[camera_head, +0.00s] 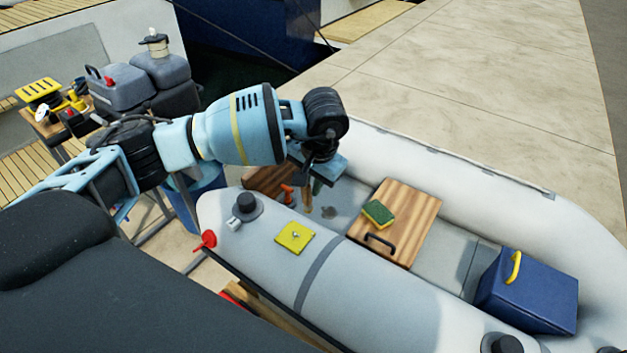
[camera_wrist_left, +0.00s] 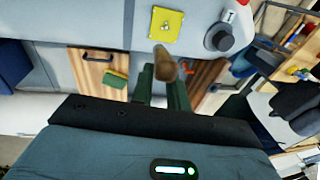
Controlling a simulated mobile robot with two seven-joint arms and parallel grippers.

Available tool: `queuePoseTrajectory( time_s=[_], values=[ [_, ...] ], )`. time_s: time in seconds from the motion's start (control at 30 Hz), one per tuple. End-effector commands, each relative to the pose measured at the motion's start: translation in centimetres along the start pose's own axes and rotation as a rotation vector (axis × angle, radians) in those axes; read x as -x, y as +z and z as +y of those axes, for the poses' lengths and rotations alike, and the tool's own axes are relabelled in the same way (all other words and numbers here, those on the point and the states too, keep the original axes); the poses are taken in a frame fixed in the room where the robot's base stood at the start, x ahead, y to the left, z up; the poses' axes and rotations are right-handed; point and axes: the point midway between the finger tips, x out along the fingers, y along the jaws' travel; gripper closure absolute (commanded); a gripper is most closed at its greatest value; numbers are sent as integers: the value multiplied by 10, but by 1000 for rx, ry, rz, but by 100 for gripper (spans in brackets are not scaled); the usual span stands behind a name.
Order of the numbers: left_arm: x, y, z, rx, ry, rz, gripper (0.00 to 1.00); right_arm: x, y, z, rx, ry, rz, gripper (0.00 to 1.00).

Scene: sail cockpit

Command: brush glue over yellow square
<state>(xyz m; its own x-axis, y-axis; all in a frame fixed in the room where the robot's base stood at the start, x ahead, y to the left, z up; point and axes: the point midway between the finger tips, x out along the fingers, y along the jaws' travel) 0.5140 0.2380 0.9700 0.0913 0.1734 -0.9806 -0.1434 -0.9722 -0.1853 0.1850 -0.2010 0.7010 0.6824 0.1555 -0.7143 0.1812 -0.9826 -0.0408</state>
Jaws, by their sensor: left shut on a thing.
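The yellow square (camera_head: 295,237) lies flat on the dinghy's grey tube, with a small pale spot near its middle. It also shows at the top of the left wrist view (camera_wrist_left: 166,24). My left gripper (camera_head: 315,184) is over the inside of the dinghy, behind and slightly right of the square in the head view. Its green fingers (camera_wrist_left: 162,92) are shut on a brown brush (camera_wrist_left: 165,66), whose end shows just below the square in the wrist view. The brush is apart from the square in the head view; its grip is partly hidden. My right gripper is not in view.
A wooden seat (camera_head: 408,218) with a green-yellow sponge (camera_head: 378,213) and a blue box (camera_head: 530,290) are in the dinghy. A dark valve (camera_head: 246,204) and a red plug (camera_head: 207,240) sit left of the square. Jerrycans (camera_head: 162,70) stand at the back left.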

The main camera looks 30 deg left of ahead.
Motion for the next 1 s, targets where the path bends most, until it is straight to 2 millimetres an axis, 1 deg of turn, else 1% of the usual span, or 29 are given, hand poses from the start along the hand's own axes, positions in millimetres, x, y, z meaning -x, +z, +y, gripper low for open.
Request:
queuePoseTrajectory(
  time_s=[0.13,0.27,0.47,0.73,0.83,1.0],
  values=[
    [2,-2,-2,-3,5,2,100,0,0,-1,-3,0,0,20],
    [-1,-1,-1,-3,4,1,100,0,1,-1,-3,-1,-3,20],
    [-15,0,2,-3,4,-4,100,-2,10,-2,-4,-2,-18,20],
    [-42,2,7,-3,4,-5,100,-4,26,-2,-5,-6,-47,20],
    [-47,2,8,-3,3,-2,100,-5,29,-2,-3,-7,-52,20],
    [-48,2,8,-2,3,2,100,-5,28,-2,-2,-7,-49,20]
  ],
)
